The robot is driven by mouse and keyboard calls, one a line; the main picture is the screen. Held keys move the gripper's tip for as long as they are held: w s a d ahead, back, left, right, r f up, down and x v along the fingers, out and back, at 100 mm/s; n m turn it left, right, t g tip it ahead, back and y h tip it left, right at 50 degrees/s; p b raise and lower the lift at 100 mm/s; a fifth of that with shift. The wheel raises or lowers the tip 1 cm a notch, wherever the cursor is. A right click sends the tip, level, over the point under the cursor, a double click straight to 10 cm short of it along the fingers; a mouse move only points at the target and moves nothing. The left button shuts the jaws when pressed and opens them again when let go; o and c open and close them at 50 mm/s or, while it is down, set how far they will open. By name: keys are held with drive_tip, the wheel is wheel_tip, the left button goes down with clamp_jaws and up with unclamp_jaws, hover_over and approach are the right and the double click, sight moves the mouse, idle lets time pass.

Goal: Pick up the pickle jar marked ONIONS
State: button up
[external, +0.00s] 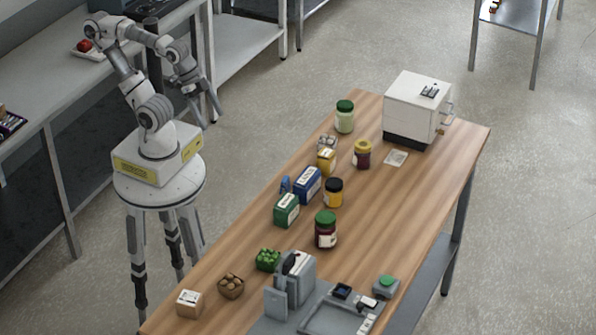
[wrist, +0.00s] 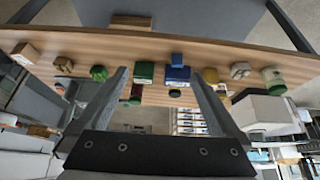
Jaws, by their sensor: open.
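Several jars stand on the wooden table in the external view; their labels are too small to read, so I cannot tell which is marked ONIONS. A green-lidded jar with pale contents (external: 345,121) is at the far end; it also shows in the wrist view (wrist: 273,82). A yellow-lidded dark red jar (external: 363,156), a black-lidded yellow jar (external: 334,194) and a green-lidded dark red jar (external: 325,232) stand nearer. My gripper (external: 210,112) is open and empty, raised left of the table and away from all jars. Its fingers frame the wrist view (wrist: 159,75).
Between my arm and the jars are a green box (external: 286,211), a blue box (external: 307,185) and a yellow item (external: 326,160). A white machine (external: 412,105) stands at the far end; a grey scale or slicer (external: 292,277) is near the front. The table's right side is largely clear.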

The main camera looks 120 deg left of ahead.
drive_tip(key=w+a+f+n+t+p, duration=0.1)
drive_tip(key=w+a+f+n+t, duration=0.15)
drive_tip(key=w+a, duration=0.55)
drive_tip(key=n+t+y+p, duration=0.1)
drive_tip(key=n+y+p, duration=0.3)
drive_tip(key=n+y, duration=0.45)
approach(345, 118)
drive_tip(key=shift+m+y, duration=0.65)
drive_tip(key=shift+m, duration=0.15)
drive_tip(key=a+f, duration=0.1)
drive_tip(key=w+a+f, duration=0.1)
drive_tip(key=a+f, duration=0.2)
drive_tip(key=shift+w+a+f, duration=0.2)
drive_tip(key=shift+w+a, duration=0.1)
drive_tip(key=shift+a, duration=0.1)
drive_tip(key=shift+p+x, duration=0.6)
drive_tip(key=shift+x, duration=2.4)
drive_tip(key=shift+s+a, duration=0.1)
drive_tip(key=shift+s, duration=0.1)
clamp_jaws()
